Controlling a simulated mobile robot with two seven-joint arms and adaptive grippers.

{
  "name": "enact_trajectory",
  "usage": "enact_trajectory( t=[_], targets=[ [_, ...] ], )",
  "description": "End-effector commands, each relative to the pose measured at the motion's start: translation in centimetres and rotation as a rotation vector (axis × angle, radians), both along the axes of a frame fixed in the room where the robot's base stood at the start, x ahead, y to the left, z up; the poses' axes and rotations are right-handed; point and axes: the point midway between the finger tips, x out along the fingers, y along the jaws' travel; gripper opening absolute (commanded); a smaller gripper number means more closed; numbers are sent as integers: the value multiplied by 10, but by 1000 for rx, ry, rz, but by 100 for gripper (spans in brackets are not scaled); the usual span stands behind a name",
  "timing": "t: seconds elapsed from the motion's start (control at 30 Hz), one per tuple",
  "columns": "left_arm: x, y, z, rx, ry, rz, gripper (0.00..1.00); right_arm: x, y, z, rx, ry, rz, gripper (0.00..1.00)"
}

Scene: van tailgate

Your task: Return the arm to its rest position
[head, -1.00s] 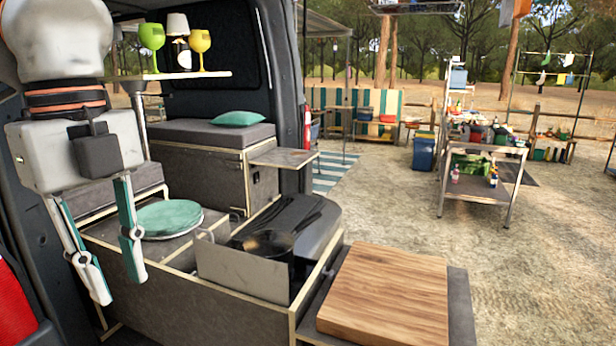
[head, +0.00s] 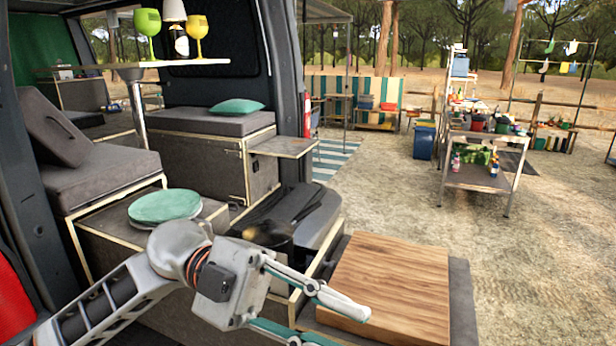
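My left arm (head: 120,292) comes in from the lower left of the head view, low in front of the van's kitchen unit. Its gripper (head: 342,328) points right, with its two teal-and-grey fingers spread apart and nothing between them. The upper fingertip overlaps the near left corner of the wooden cutting board (head: 395,285) in the picture; I cannot tell whether they touch. The lower fingertip is near the bottom edge of the view. My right gripper is not in view.
Teal plates (head: 165,206) lie on the unit behind my arm. A dark pan (head: 262,232) sits right of them, partly hidden by my wrist. Green (head: 148,28) and yellow (head: 198,33) goblets stand on a raised table. Open sandy ground (head: 540,250) lies to the right.

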Motion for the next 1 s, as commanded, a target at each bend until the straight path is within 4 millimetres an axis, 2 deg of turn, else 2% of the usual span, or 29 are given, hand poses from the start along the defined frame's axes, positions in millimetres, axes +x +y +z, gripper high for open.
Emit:
enact_trajectory(
  t=[0.13,0.27,0.37,0.47,0.57,0.6,0.73,0.87,1.0],
  targets=[
    [30,-6,8,-251,135,160,22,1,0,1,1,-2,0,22],
    [69,2,2,-418,254,358,22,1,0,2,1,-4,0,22],
    [103,17,-16,-507,351,537,22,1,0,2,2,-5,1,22],
    [137,36,-49,-555,451,733,22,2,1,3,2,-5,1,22],
    [164,60,-97,-560,552,940,22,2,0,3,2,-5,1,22],
    [172,71,-120,-550,592,1023,22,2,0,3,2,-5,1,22],
    [185,104,-195,-479,707,1261,22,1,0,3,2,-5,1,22],
    [178,135,-273,-364,810,1462,22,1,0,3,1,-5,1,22],
    [149,168,-359,-195,916,1649,22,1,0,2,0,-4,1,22]
  ],
)
